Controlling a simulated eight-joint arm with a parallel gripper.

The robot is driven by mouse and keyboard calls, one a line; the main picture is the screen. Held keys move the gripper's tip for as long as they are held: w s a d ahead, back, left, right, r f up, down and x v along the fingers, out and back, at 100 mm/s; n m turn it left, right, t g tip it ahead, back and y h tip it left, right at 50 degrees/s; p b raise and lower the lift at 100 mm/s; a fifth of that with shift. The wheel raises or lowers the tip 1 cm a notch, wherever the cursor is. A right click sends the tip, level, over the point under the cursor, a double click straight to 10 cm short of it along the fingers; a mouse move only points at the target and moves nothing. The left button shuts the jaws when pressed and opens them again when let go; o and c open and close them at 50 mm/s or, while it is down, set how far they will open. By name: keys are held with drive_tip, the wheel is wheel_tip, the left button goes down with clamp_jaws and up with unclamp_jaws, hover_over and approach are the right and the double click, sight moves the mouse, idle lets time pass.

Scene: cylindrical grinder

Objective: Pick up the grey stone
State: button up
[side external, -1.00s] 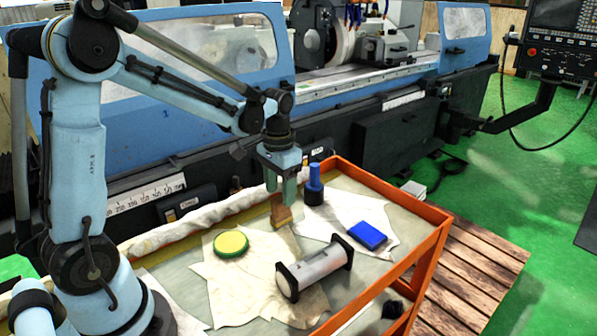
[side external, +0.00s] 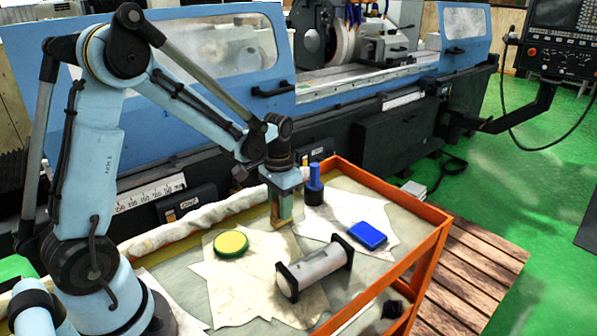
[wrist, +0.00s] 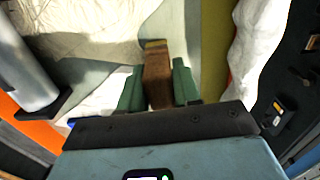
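No plainly grey stone stands out. A small upright brown block (side external: 281,222) with a yellowish end, possibly the stone, stands at the back of the table top. My gripper (side external: 286,205) points down over it, with its green fingers on either side of the block. In the wrist view the block (wrist: 157,75) sits between the two fingertips (wrist: 158,85), very close to both. I cannot tell whether the fingers press on it. The fingers hide part of the block.
A blue bottle-like object (side external: 314,184) stands just right of my gripper. A yellow-green round tin (side external: 231,244) lies to the left. A grey cylinder with black ends (side external: 314,271) and a blue box (side external: 367,235) lie in front. An orange rim (side external: 395,194) edges the table.

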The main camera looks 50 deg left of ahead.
clamp_jaws()
drive_tip(key=shift+r, duration=0.1)
drive_tip(key=shift+r, duration=0.55)
drive_tip(key=r, duration=0.1)
drive_tip(key=d+r, duration=0.1)
drive_tip(key=r, duration=0.1)
drive_tip(key=shift+s+r, duration=0.15)
drive_tip(key=shift+r, duration=0.1)
drive_tip(key=s+d+r, duration=0.3)
drive_tip(key=d+r, duration=0.3)
drive_tip(key=d, duration=0.4)
drive_tip(key=shift+s+r, duration=0.15)
